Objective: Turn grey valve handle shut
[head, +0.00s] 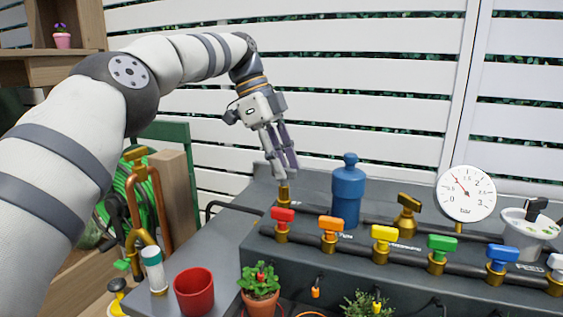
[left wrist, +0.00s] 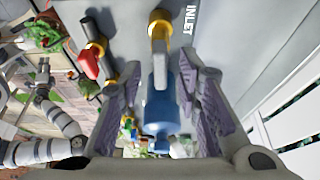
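The grey valve handle (left wrist: 160,72) is a grey bar on a brass fitting (left wrist: 160,22) beside the "INLET" lettering. In the head view the brass valve body (head: 284,196) shows at the bench's back left; its handle is hidden by my fingers. My left gripper (head: 287,170) points down just above this valve. In the left wrist view its fingers (left wrist: 161,85) are open, one on each side of the handle, with gaps visible. My right gripper (left wrist: 42,72) shows small at the left of the wrist view; its finger state is unclear.
A blue bottle (head: 348,190) stands right of the valve. A row of coloured valves, from red (head: 282,215) to blue (head: 503,254), lines the front pipe. A dial gauge (head: 466,193) stands at right. A red pot (head: 194,292) is at front left.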

